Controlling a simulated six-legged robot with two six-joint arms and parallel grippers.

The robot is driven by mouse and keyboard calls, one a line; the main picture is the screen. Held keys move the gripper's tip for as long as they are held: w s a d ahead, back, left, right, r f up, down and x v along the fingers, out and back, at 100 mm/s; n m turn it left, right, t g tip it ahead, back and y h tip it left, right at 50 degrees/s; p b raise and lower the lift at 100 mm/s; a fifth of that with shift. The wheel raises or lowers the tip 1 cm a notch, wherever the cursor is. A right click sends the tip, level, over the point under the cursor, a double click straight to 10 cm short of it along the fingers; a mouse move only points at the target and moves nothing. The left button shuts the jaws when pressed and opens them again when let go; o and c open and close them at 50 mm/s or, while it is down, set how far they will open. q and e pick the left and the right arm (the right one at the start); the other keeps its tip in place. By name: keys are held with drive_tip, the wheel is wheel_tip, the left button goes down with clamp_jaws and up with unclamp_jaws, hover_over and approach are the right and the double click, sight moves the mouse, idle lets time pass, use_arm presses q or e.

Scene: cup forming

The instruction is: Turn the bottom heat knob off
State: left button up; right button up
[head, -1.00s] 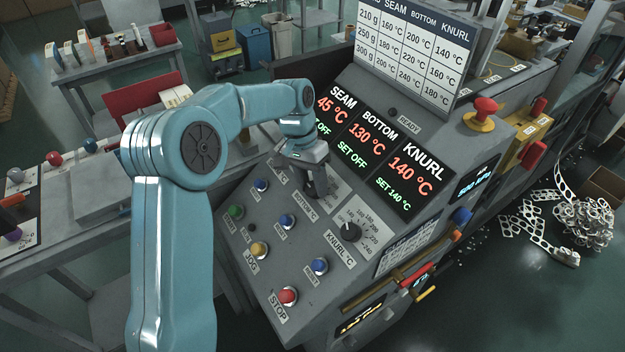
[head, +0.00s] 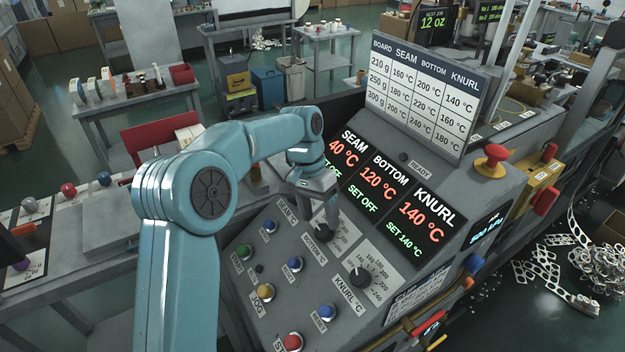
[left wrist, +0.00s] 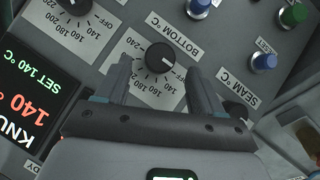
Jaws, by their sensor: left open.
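The bottom heat knob (head: 323,229) is a black dial on the sloped grey panel, labelled BOTTOM °C. In the head view my left gripper (head: 327,212) is just above it and partly hides it. In the left wrist view the knob (left wrist: 160,57) lies between and just beyond the open fingertips (left wrist: 160,68), with a visible gap on either side. Its pale mark is on the OFF side of the scale. The bottom display (head: 377,184) reads 120 °C and SET OFF. My right gripper is not in view.
The knurl knob (head: 360,276) is right beside, with its display (head: 421,216) at 140 °C, SET 140 °C. Blue, yellow and red buttons, including the red stop button (head: 292,341), stand on the panel. A red mushroom button (head: 494,157) is at the right.

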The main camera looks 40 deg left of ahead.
use_arm(q)
drive_tip(key=p+v, duration=0.2)
drive_tip(key=v, duration=1.1)
drive_tip(key=shift+d, duration=0.1)
